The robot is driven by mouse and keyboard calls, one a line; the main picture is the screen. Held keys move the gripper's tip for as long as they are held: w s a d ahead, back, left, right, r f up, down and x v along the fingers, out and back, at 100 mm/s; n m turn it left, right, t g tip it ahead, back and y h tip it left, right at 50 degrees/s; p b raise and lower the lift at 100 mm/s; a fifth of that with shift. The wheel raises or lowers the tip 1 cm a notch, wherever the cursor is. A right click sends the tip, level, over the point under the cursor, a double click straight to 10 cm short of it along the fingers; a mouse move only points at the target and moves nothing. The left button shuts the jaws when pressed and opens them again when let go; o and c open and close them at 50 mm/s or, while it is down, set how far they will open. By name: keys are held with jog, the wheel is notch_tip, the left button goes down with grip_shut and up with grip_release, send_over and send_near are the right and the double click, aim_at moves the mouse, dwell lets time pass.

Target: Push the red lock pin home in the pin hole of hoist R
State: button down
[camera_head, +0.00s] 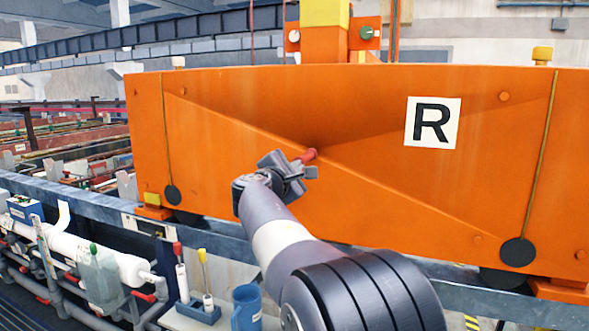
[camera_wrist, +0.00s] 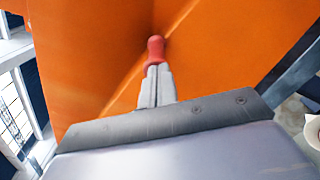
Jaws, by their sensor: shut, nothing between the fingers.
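Hoist R (camera_head: 380,185) is a large orange carriage with a white plate marked R. The red lock pin (camera_head: 309,156) sticks out of its orange face, left of the plate; the pin hole itself is hidden. My gripper (camera_head: 303,166) is shut with its fingertips right at the pin's outer end. In the wrist view the red pin (camera_wrist: 156,48) stands just beyond the tips of my closed fingers (camera_wrist: 156,74), in line with them. The tips seem to touch the pin's end, but I cannot tell for certain. How deep the pin sits is hidden.
A blue-grey rail (camera_head: 95,205) runs under the hoist. Below it at left are a white pipe (camera_head: 85,255), brushes in a blue holder (camera_head: 200,312) and a blue jug (camera_head: 247,306). The orange face around the pin is clear.

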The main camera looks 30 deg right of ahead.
jog(key=shift+w+d, duration=0.35)
jog(key=shift+d, duration=0.05)
jog(key=shift+a, duration=0.1)
jog(key=b+v, duration=0.3)
jog(key=v, duration=1)
jog(key=shift+s, duration=0.2)
jog(key=shift+a, duration=0.1)
jog(key=p+x, duration=0.3)
jog(key=x, duration=1)
jog(key=shift+w+d, duration=0.2)
jog(key=shift+s+a, duration=0.1)
